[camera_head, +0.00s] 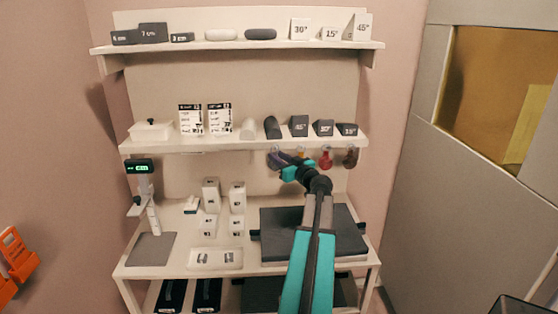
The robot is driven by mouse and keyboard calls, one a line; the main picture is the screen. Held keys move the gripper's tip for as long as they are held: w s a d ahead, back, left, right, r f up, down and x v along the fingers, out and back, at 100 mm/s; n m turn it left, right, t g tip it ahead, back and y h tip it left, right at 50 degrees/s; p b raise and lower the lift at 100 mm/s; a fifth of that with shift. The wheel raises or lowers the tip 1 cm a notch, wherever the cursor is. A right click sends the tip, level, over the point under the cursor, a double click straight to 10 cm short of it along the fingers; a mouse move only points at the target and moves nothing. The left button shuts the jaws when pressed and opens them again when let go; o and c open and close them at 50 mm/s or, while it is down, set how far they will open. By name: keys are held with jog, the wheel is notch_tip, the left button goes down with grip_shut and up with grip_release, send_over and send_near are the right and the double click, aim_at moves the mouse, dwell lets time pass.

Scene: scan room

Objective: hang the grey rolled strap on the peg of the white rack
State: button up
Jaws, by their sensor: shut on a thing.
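The white rack (240,145) stands against the back wall, with a row of small pegs under the front edge of its middle shelf. My gripper (284,161) is at the left end of this row, reached in from the front right. It is shut on a dark purplish-grey thing that looks like the grey rolled strap (274,161), just below the leftmost peg (275,149). My gripper and arm hide part of it. I cannot tell whether the strap is around the peg or only in front of it.
Wedges and cards stand on the shelf above. A dark pad (345,240) and small white boxes (211,194) are below.

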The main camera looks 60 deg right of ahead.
jog(key=shift+f, duration=0.2)
jog(key=shift+w+d, duration=0.1)
dwell(0.4)
jog(key=o, duration=1.1)
jog(key=shift+o, duration=0.2)
jog(key=b+v, duration=0.5)
jog(key=v, duration=0.9)
